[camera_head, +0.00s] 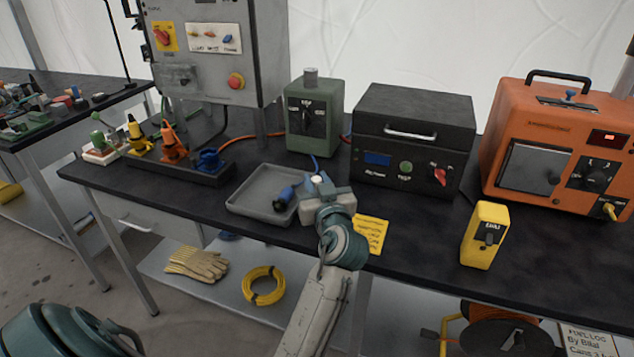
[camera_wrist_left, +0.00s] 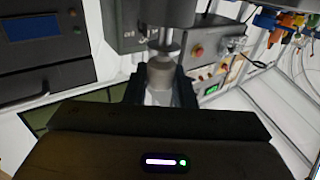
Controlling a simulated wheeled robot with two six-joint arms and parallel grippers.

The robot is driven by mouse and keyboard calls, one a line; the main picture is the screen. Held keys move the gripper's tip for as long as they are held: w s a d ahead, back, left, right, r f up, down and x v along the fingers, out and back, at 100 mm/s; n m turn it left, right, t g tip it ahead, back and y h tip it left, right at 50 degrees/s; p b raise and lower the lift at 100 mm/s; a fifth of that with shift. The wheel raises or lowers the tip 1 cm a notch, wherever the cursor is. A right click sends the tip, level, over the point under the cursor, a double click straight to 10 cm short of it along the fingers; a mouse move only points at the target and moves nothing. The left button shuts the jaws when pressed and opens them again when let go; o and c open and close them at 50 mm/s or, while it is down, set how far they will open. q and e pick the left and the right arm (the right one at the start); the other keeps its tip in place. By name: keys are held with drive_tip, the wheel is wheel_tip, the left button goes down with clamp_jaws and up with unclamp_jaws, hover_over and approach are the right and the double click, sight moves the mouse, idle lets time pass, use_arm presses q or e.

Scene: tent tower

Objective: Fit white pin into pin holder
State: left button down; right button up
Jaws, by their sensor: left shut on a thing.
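My left gripper (camera_head: 318,181) is over the workbench, between the grey tray and the black box. It is shut on a small white pin (camera_head: 317,177), whose top shows between the fingers. In the left wrist view the pale, rounded pin (camera_wrist_left: 160,76) sits between the two dark fingers (camera_wrist_left: 160,92). A grey, disc-like part (camera_wrist_left: 165,46) appears just beyond the pin there; I cannot tell whether they touch. I cannot tell for sure which thing is the pin holder. My right gripper is not in view.
A grey tray (camera_head: 246,205) with a blue connector (camera_head: 284,199) lies left of the gripper. A green box (camera_head: 307,128), a black box (camera_head: 414,128) and an orange box (camera_head: 536,160) stand behind. A yellow device (camera_head: 484,234) stands right. Coloured plugs (camera_head: 172,143) stand at left.

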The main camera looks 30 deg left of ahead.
use_arm(q)
drive_tip(key=shift+r, duration=0.1)
drive_tip(key=shift+r+p, duration=0.95)
drive_tip(key=shift+r, duration=0.35)
drive_tip(key=shift+b, duration=0.65)
idle(1.0)
drive_tip(key=shift+f, duration=0.25)
drive_tip(key=shift+f+b, duration=0.3)
drive_tip(key=shift+b, duration=0.2)
drive_tip(key=shift+f+b, duration=0.8)
drive_tip(key=shift+f, duration=0.05)
drive_tip(key=c, duration=1.1)
unclamp_jaws()
drive_tip(key=shift+c, duration=0.2)
drive_tip(key=shift+f, duration=0.1)
